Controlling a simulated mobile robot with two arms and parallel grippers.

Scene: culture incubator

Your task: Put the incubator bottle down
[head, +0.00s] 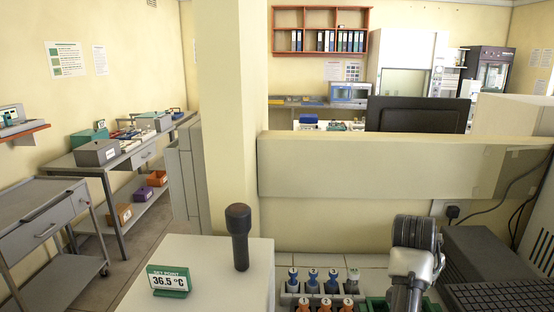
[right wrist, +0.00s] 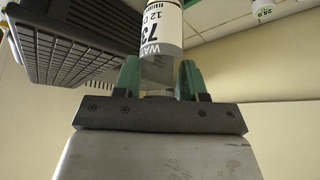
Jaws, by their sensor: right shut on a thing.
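The bottle (right wrist: 160,30) shows in the right wrist view as a clear cylinder with a white printed label reading "73". My right gripper (right wrist: 161,80) is shut on it, with green fingers on both sides; its far end is cut off by the top of the picture. In the head view my right arm stands at the lower right, and I cannot make out the fingers or the held bottle there. My left gripper is not in view.
Several blue- and orange-capped bottles (head: 311,283) stand in a rack left of my right arm. A white top (head: 215,262) at lower left carries a "36.5 °C" sign (head: 169,280) and a dark post (head: 239,236). A dark slatted unit (head: 500,297) lies at right.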

